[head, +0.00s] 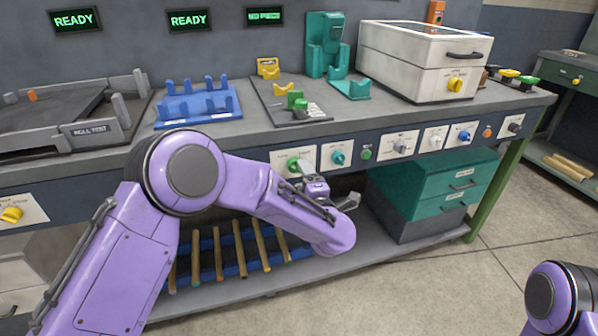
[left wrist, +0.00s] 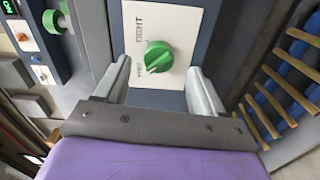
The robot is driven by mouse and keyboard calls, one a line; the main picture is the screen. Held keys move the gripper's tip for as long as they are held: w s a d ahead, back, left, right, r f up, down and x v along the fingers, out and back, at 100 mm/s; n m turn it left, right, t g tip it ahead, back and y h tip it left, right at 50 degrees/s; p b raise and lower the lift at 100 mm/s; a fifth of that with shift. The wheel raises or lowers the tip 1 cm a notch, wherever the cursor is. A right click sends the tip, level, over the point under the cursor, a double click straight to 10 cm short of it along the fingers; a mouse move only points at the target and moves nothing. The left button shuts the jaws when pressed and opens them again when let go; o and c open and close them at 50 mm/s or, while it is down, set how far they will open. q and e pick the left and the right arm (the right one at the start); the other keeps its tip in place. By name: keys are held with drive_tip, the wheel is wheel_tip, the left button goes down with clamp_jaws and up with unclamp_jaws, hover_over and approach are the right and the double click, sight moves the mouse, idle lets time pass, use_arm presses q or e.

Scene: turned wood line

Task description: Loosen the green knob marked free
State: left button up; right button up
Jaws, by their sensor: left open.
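The green knob (head: 294,164) sits on a white plate on the bench's front panel in the head view. In the left wrist view the green knob (left wrist: 158,56) has a raised grip bar, and its white plate (left wrist: 185,22) carries lettering that reads TIGHT at the top and, less clearly, FREE lower left. My left gripper (head: 326,187) is open just in front of the panel, near the knob. In the left wrist view the open fingers of my left gripper (left wrist: 160,82) stand on either side below the knob, apart from it. My right gripper is out of view.
More controls line the panel to the right, including a teal knob (head: 338,158) and a green button (head: 366,154). Below are wooden rods on a blue rack (head: 205,268) and a teal drawer box (head: 425,195). A blue cradle (head: 198,104) stands on the bench.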

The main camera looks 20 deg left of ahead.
use_arm(q)
drive_tip(key=v, duration=0.6)
drive_tip(key=shift+s, duration=0.2)
drive_tip(key=shift+d, duration=0.15)
